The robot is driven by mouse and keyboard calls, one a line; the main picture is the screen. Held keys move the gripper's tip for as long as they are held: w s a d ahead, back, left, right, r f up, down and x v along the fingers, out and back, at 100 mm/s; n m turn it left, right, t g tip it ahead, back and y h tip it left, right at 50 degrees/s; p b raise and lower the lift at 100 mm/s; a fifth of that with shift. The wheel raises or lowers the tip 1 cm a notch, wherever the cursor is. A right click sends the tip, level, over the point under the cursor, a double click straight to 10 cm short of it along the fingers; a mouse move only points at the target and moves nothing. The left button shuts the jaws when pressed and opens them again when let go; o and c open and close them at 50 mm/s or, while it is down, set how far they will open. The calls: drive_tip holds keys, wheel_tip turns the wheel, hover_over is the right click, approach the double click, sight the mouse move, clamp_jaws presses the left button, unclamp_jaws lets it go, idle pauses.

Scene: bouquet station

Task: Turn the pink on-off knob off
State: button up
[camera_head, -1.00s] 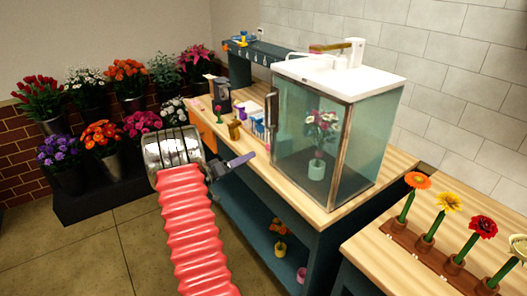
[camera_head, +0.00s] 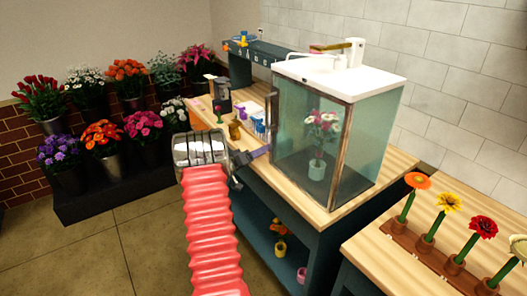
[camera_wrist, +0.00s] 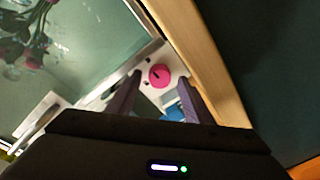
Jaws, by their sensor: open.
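The pink on-off knob (camera_wrist: 159,75) is a round pink disc with a dark mark, on a light panel beside the glass case, in the wrist view. In the head view I cannot make it out. My gripper (camera_wrist: 153,97) is open, with its two purple-grey fingers apart below the knob in the wrist picture and nothing between them that I can see. In the head view my gripper (camera_head: 262,151) is at the left edge of the glass case (camera_head: 345,140), which holds a potted flower (camera_head: 317,165).
The wooden bench top (camera_head: 300,203) runs around the case. A blue object (camera_wrist: 175,111) shows near the fingers in the wrist view. Bottles and small pots stand behind on the bench. A rack of single flowers (camera_head: 405,235) is at the right. Bouquets (camera_head: 100,135) stand at the left.

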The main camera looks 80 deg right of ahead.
drive_tip(key=shift+c, duration=0.6)
drive_tip(key=c, duration=0.9)
drive_tip(key=shift+n, duration=0.5)
drive_tip(key=n, duration=0.3)
drive_tip(key=shift+w+n, duration=0.1)
drive_tip(key=shift+n, duration=0.2)
drive_tip(key=n, duration=0.4)
drive_tip(key=shift+y, duration=0.4)
drive_tip(key=n, duration=0.4)
drive_tip(key=shift+f+y, duration=0.1)
drive_tip(key=shift+y, duration=0.3)
drive_tip(key=n, duration=0.4)
drive_tip(key=shift+w+f, duration=0.1)
drive_tip(key=shift+n, duration=0.3)
